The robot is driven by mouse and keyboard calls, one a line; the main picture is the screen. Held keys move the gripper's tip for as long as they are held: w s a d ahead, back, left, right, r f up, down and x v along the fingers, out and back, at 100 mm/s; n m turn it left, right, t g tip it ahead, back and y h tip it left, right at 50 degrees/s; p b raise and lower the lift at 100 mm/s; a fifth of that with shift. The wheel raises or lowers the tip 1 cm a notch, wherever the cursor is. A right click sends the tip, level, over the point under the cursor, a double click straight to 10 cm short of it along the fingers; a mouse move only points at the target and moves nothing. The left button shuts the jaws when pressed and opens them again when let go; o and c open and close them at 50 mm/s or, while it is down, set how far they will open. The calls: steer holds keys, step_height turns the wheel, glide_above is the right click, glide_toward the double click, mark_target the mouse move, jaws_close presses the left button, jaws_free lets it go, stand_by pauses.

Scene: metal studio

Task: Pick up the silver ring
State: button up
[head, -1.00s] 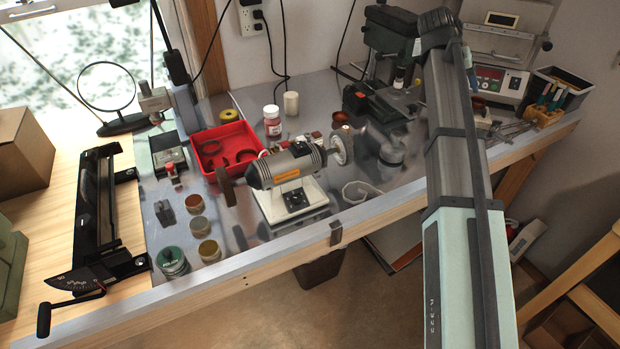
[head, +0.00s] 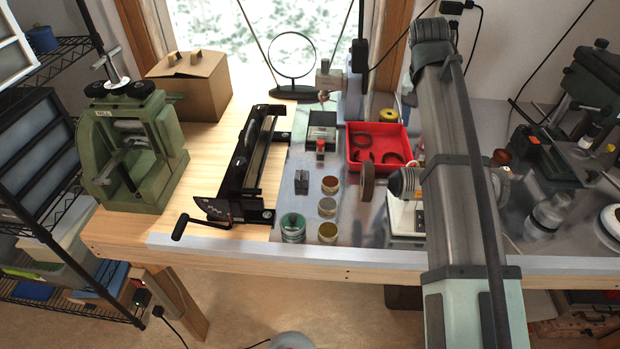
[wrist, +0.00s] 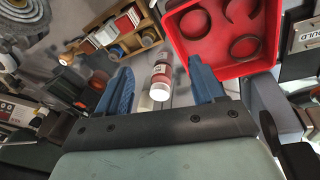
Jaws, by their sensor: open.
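I cannot pick out a silver ring for certain in either view. A red tray (head: 378,128) on the bench holds several dark, ring-shaped pieces. In the wrist view the tray (wrist: 228,70) is at the upper right, with curved pieces inside. My gripper (wrist: 160,66) shows its two blue fingers spread apart with nothing gripped. A small bottle with a white cap (wrist: 159,91) appears between the fingers in the picture; its depth relative to them is unclear. In the head view my arm crosses the right side and hides the gripper.
A black bench shear (head: 250,155), a green rolling mill (head: 135,150) and a cardboard box (head: 190,88) stand further left. Bare wood lies between mill and shear.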

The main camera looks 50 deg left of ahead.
steer(key=s+a+n+g, duration=0.1)
steer(key=s+a+n, duration=0.1)
steer(key=s+a, duration=0.8)
steer(key=n+g, duration=0.1)
steer(key=g, duration=0.1)
glide_above(302, 171)
steer(key=f, duration=0.2)
steer(key=shift+y, duration=0.3)
step_height(302, 171, down, 13)
steer(key=shift+a+r, duration=0.1)
steer(key=shift+r, duration=0.05)
steer(key=shift+c, duration=0.4)
steer(key=c, duration=1)
